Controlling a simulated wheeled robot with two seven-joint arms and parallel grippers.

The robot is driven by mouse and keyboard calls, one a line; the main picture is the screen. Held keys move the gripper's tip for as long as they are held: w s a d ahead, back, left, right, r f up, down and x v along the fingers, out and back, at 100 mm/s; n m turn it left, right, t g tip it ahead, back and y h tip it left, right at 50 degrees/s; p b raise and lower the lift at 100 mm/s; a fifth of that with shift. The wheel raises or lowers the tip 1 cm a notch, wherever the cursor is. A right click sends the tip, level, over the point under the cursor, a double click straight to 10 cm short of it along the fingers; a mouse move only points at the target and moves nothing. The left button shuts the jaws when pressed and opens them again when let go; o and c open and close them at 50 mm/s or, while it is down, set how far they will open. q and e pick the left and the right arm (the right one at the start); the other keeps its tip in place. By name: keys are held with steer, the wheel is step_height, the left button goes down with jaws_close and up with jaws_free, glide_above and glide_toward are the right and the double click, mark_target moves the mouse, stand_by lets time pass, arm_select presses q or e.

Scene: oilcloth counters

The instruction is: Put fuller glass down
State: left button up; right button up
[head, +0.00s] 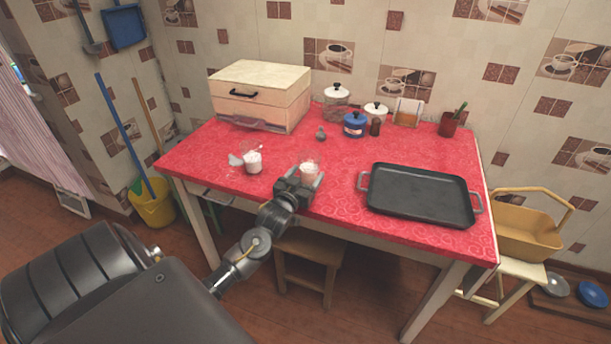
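A clear glass with white contents (309,171) is at the front edge of the red table, at the fingers of my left gripper (302,181). The fingers appear closed around its lower part and hide its base, so I cannot tell if it touches the tabletop. A second glass with white contents (253,162) stands on the table to the left, apart from the gripper. Which glass is fuller is too small to tell. My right gripper is out of view.
The red oilcloth table (345,150) has free room around the gripper. A black tray (420,195) lies to the right. A wooden bread box (260,95) stands at the back left. Jars, including a blue one (354,126), line the back. A stool (308,252) is under the table.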

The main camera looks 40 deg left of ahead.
arm_select(q)
steer(key=shift+o, duration=0.7)
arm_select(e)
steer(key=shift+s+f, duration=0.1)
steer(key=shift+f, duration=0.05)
arm_select(q)
steer(key=shift+f+b, duration=0.15)
steer(key=shift+b, duration=0.4)
steer(key=v, duration=1.1)
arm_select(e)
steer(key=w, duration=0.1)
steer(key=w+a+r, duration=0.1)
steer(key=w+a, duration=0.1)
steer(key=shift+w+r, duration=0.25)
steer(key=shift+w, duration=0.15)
